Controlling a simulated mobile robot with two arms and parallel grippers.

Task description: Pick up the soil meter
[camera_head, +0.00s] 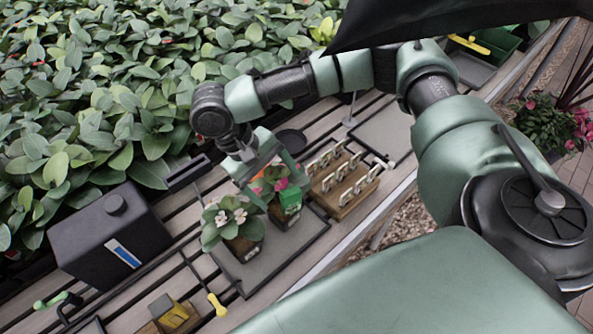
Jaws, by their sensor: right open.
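A bright green boxy piece (290,198), which may be the soil meter, shows at a small dark pot with pink and red flowers (281,184). The pot stands on a dark grey tray (250,269). My right gripper (266,178) comes down from above, its fingers open and spread around the flowers, close above the green piece. I cannot tell whether the fingers touch the plant. The lower part of the green piece and any probe are hidden. My left gripper is out of view.
A pot with white flowers (231,228) stands just left of the green piece. A wooden rack with several metal clips (343,183) is close on the right. A black box (110,236) stands left, beside dense leafy plants (130,85). A yellow-handled tool (216,304) lies in front.

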